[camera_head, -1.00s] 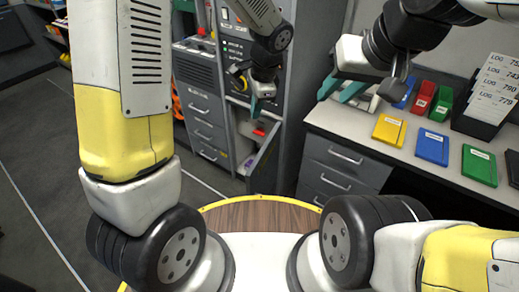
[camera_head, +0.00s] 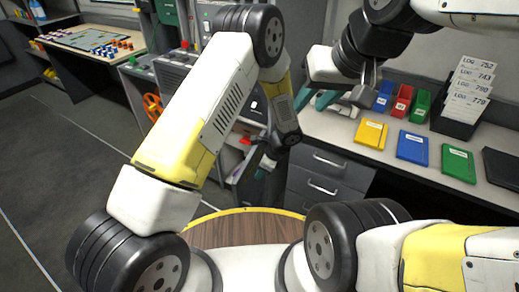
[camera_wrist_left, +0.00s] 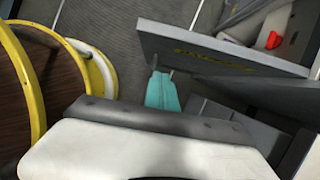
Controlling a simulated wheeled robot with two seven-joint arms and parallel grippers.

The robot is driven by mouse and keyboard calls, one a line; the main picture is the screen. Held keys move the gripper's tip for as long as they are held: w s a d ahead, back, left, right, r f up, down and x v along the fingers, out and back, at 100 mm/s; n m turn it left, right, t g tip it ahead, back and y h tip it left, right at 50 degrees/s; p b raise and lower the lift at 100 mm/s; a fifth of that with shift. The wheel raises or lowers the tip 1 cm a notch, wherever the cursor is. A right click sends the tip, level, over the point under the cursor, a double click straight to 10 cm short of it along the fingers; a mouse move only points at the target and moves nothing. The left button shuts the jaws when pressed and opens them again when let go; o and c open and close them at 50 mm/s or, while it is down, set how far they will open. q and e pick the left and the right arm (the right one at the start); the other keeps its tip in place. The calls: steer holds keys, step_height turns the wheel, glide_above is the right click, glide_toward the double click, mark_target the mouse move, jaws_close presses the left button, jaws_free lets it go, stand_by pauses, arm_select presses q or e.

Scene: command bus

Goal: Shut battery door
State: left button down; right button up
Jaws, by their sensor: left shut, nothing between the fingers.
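The battery door is a grey panel with a yellow label (camera_wrist_left: 215,58). In the left wrist view it stands open, jutting from a compartment that holds a red part (camera_wrist_left: 274,40). In the head view the door (camera_head: 248,164) is partly hidden behind my left arm. My left gripper (camera_wrist_left: 160,80) is shut and empty, its teal fingers just by the door's lower left corner; I cannot tell whether they touch it. In the head view my left gripper (camera_head: 267,158) is mostly hidden by its wrist. My right gripper (camera_head: 314,99) is open and empty above the counter.
A counter (camera_head: 335,132) at right carries red, green, blue and yellow boxes and a black card holder (camera_head: 463,110). Grey drawers (camera_head: 322,172) stand below it. A round wooden top with a yellow rim (camera_head: 245,228) lies in front. Open floor is at left.

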mark_target(242, 182)
arm_select(q)
steer(key=w+a+f, duration=0.2)
steer(key=a+f, duration=0.1)
steer(key=a, duration=0.2)
steer(key=shift+w, duration=0.15)
steer(key=shift+f, duration=0.1)
